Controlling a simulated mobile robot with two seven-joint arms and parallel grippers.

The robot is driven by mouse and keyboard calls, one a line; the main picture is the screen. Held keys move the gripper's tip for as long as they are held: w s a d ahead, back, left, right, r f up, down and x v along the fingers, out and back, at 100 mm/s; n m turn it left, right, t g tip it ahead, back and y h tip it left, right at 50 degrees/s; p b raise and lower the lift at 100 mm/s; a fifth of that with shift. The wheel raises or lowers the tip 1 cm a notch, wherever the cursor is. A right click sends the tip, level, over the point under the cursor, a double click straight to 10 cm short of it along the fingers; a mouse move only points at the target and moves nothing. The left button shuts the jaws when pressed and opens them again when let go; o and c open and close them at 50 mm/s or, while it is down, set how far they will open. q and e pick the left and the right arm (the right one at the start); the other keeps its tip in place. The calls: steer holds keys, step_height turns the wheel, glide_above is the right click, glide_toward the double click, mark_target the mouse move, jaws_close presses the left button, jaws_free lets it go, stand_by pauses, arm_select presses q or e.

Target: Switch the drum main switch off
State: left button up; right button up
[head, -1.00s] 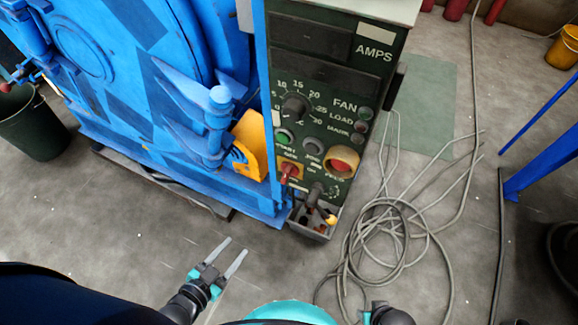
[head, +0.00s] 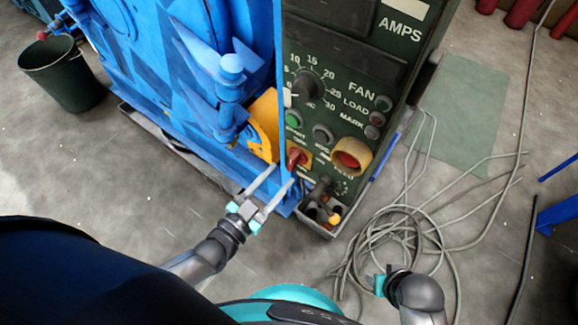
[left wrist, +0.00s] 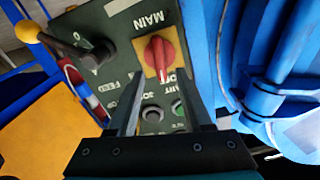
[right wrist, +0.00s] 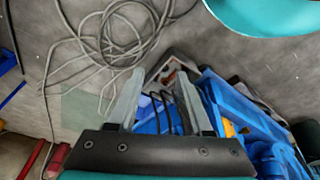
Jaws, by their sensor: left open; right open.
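The drum main switch (head: 296,158) is a red knob on a yellow plate, low on the left of the dark green control panel (head: 345,115). In the left wrist view the red knob (left wrist: 159,57) sits under the upside-down word MAIN, with OFF at its other side. My left gripper (head: 272,190) is open, its fingers pointing at the knob from the front left. In the left wrist view its fingers (left wrist: 155,98) are spread on either side below the knob, apparently not gripping it. My right gripper (right wrist: 157,95) is open and empty over the floor.
The blue drum machine (head: 160,70) stands directly left of the panel, with a yellow bracket (head: 264,125). A red button in a yellow collar (head: 351,155) is right of the switch. Loose cables (head: 400,240) lie on the floor. A dark bin (head: 62,72) stands at far left.

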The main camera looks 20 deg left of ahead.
mark_target(290, 165)
arm_select(q)
steer(key=shift+b+x, duration=0.5)
steer(key=shift+x, duration=1.9)
arm_select(e)
steer(key=shift+w+r+t, duration=0.15)
steer(key=shift+w+r, duration=0.15)
steer(key=shift+r, duration=0.4)
steer(key=shift+w+r+t, duration=0.15)
steer(key=shift+w+r, duration=0.15)
steer(key=shift+r, duration=0.4)
arm_select(q)
steer(key=shift+c, duration=0.2)
